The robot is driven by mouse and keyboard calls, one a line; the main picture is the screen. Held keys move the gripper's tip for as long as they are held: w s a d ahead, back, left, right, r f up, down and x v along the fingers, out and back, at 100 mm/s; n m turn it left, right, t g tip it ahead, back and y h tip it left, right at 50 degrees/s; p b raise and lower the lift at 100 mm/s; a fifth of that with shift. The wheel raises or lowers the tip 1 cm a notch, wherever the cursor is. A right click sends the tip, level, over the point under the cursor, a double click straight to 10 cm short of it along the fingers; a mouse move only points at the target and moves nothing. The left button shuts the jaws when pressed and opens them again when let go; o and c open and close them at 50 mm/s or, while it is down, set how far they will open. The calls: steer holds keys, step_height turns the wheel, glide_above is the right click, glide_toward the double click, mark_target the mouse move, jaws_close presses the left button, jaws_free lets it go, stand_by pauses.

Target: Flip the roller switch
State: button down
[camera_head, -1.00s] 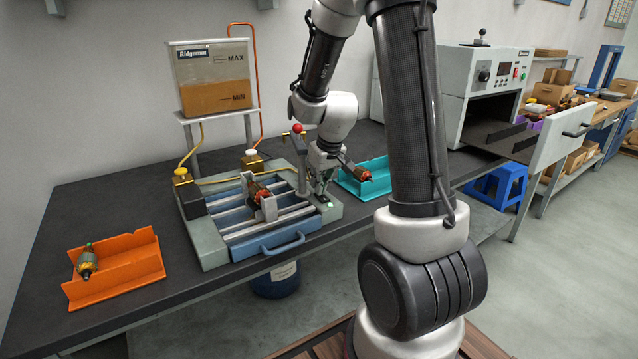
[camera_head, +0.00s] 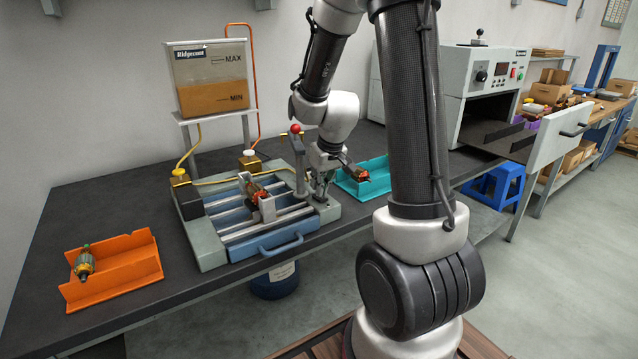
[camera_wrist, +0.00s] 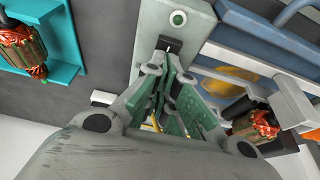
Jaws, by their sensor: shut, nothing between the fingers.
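The roller machine (camera_head: 215,256) stands on the bench, with its pale right-hand block carrying the switch. A small black switch (camera_wrist: 170,43) shows in the wrist view, right at my fingertips. My gripper (camera_head: 320,198) is low over the front right of the machine, fingers pointing down. It also shows in the wrist view (camera_wrist: 168,62), with its fingertips together and nothing held. The tips partly cover the switch; I cannot tell whether they touch it or which way it is tipped.
An armature (camera_head: 258,191) lies on the machine's rollers. A red-knobbed lever (camera_head: 298,150) stands close beside my wrist. A teal tray (camera_head: 350,186) with an armature (camera_head: 358,175) is to the right. An orange tray (camera_head: 130,268) with an armature (camera_head: 85,263) is at the left.

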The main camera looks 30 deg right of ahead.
step_height(320, 180, up, 14)
steer(key=shift+s, duration=0.25)
stand_by(0.6)
steer(key=s+a+r, duration=0.1)
steer(key=s+a, duration=0.1)
steer(key=s, duration=1)
steer(key=s+a+r, duration=0.2)
steer(key=s+a, duration=0.1)
steer(key=s, duration=0.9)
steer(key=shift+a+r+t, duration=0.25)
steer(key=shift+t, duration=0.05)
